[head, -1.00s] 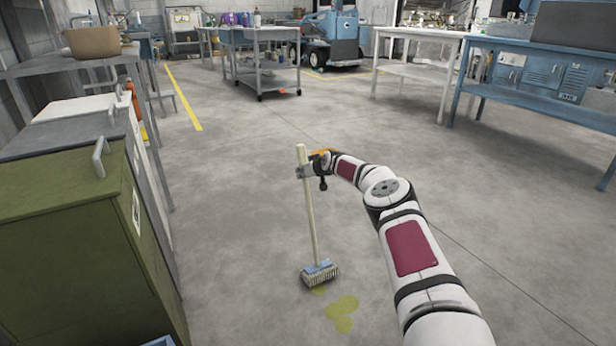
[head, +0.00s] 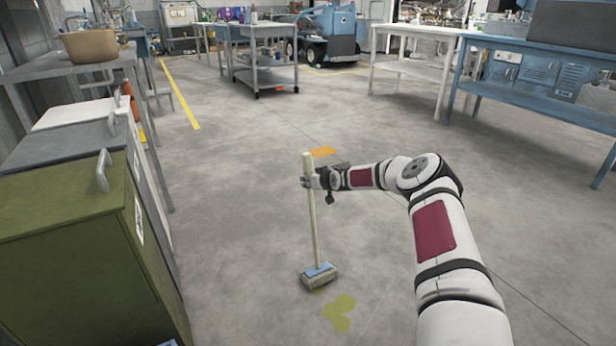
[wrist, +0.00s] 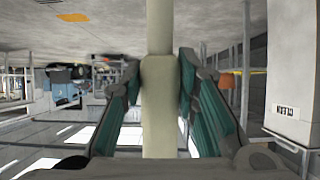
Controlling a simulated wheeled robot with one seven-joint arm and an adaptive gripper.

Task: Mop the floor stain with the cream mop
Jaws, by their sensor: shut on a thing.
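The cream mop (head: 312,215) stands nearly upright on the floor in the head view, its handle up and its blue-topped, bristled head (head: 319,276) down. My gripper (head: 310,181) is shut on the upper part of the handle; in the wrist view the handle (wrist: 160,85) runs between the two fingers (wrist: 160,95). The yellow-green floor stain (head: 338,312) lies in front of the mop head, slightly to its right.
A green cabinet (head: 90,260) stands close at left. An orange patch (head: 323,152) lies on the floor beyond the mop. A grey cart (head: 262,75) and blue workbench (head: 530,85) stand farther back. The floor around the mop is otherwise clear.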

